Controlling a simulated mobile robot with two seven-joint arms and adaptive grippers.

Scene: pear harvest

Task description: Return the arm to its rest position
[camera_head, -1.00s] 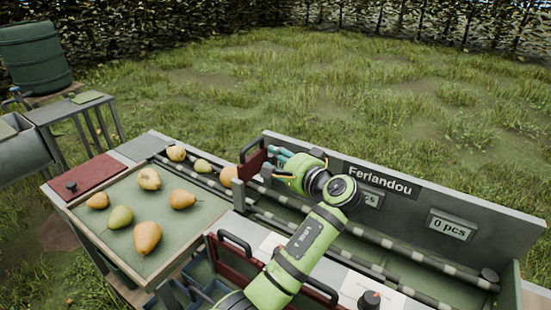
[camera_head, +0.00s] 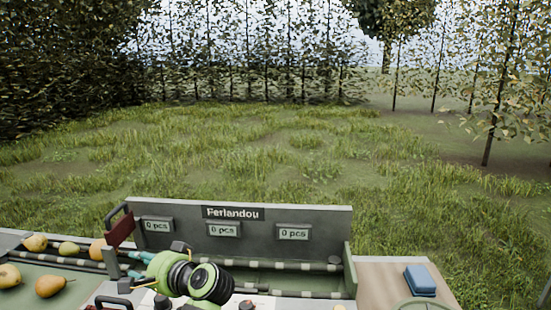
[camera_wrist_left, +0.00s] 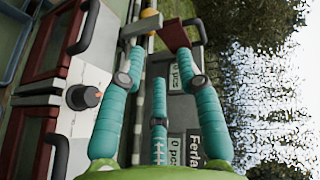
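My left gripper (camera_head: 137,264) is over the near side of the sorting machine, to the right of and below the red gate (camera_head: 121,229) in the head view. In the left wrist view its teal fingers (camera_wrist_left: 160,80) are spread apart with nothing held between them. The red gate (camera_wrist_left: 172,36) shows beyond the fingertips; I cannot tell the exact gap. My left wrist covers part of the roller lane. My right gripper is in neither view.
Pears lie in the tray (camera_head: 85,291) and along the rollers at the left. The machine's grey back panel (camera_head: 327,222) carries displays reading 0 pcs. A blue block (camera_head: 420,281) lies on the brown surface (camera_head: 375,279) at the right. Grass beyond is open.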

